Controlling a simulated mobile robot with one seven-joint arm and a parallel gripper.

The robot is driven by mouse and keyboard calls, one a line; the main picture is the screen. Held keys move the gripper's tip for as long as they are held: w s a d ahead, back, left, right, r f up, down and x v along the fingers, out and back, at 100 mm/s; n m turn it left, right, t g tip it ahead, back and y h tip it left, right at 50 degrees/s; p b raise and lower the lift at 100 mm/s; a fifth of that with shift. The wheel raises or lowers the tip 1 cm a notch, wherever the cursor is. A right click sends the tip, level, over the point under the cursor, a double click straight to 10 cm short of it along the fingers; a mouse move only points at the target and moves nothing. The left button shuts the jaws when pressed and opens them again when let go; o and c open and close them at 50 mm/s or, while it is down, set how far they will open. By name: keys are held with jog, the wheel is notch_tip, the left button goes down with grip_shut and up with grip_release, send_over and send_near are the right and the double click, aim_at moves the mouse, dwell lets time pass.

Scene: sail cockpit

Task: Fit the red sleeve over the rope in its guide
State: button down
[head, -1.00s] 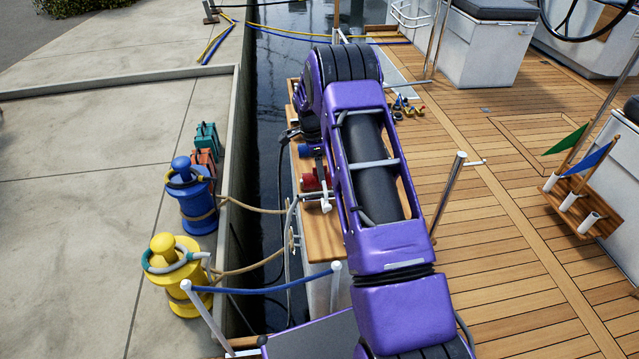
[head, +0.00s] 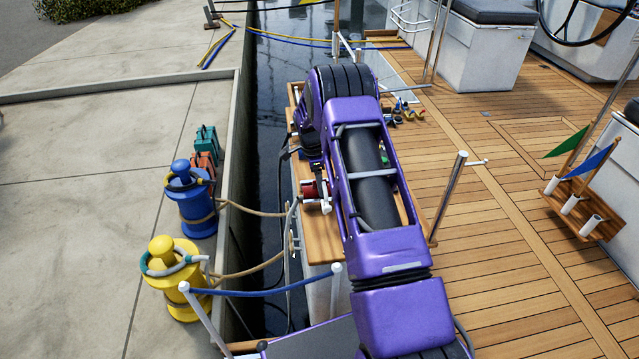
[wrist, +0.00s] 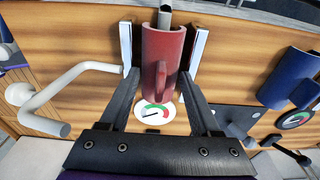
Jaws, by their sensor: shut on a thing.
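The red sleeve (wrist: 160,62) is a half-round, tube-like piece with a small fin-shaped handle, upright between the fingers in the wrist view. My gripper (wrist: 163,48) is shut on it, one finger on each side. A grey, squared end (wrist: 165,14) shows at the sleeve's top; I cannot tell if it is the rope or part of the guide. No rope is clearly visible inside the sleeve.
In the wrist view, a white bent crank (wrist: 62,95) stands left of the sleeve and a blue sleeve (wrist: 291,78) to the right. A round gauge mark (wrist: 155,112) lies below on the wooden panel (wrist: 235,60). Bollards (head: 176,275) stand on the quay.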

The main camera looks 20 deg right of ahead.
aim_at(315, 181)
jog(key=shift+c, duration=2.3)
grip_release()
jog(key=shift+s+f, duration=0.1)
jog(key=shift+f, duration=0.4)
jog(key=shift+o, duration=0.4)
jog(key=shift+s+f, duration=0.1)
notch_tip(315, 181, up, 14)
jog(key=a+p, duration=0.1)
jog(key=p, duration=0.1)
jog(key=shift+w+a+f+p, duration=0.2)
jog(key=shift+w+f+p, duration=0.05)
jog(key=shift+w+p, duration=0.1)
